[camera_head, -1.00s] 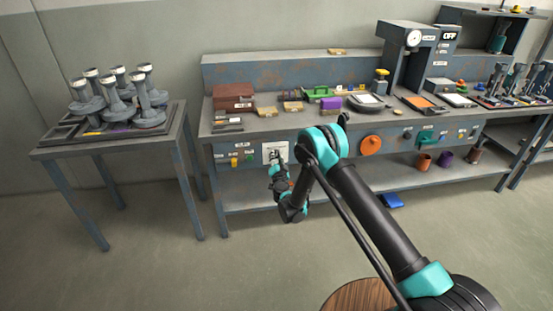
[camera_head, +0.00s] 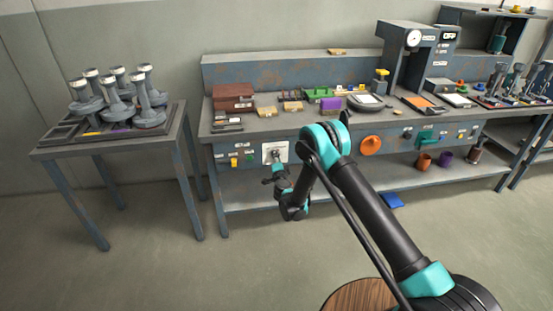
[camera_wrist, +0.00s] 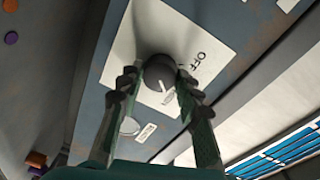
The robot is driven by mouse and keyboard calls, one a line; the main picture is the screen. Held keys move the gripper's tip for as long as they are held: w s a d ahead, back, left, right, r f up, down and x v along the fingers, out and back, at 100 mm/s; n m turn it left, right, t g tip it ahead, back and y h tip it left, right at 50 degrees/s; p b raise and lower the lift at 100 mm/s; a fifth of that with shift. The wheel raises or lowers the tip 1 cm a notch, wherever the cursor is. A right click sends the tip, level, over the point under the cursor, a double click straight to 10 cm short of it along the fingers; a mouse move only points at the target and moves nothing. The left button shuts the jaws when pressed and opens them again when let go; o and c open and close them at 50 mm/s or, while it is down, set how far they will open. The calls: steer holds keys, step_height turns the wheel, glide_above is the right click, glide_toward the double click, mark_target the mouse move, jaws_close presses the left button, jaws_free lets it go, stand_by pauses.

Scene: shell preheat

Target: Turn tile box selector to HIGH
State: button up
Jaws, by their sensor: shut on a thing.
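The selector is a dark round knob (camera_wrist: 165,68) on a white plate (camera_wrist: 222,38) in the wrist view. The word OFF is printed on the plate right of the knob. A short white mark shows on the knob's lower side, and other print there is partly hidden by a finger. My gripper (camera_wrist: 158,80) has one finger on each side of the knob and is shut on it. In the head view the white plate (camera_head: 283,146) is on the bench front at left, with my gripper (camera_head: 277,165) against it, hiding most of the knob.
Yellow (camera_head: 234,162) and orange controls sit left of the plate on the bench front. An orange disc (camera_head: 370,146) is to the right. The bench top holds boxes and tools. A side table (camera_head: 60,152) with several grey pieces stands left.

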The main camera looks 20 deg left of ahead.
mark_target(276, 136)
steer(key=shift+m, duration=0.6)
steer(key=o, duration=1.2)
steer(key=shift+c, duration=0.2)
steer(key=shift+o, duration=0.7)
step_height(276, 136, up, 7)
steer(key=shift+s+r, duration=0.15)
steer(key=shift+r, duration=0.3)
steer(key=shift+c, duration=0.7)
steer(key=shift+r, duration=1.05)
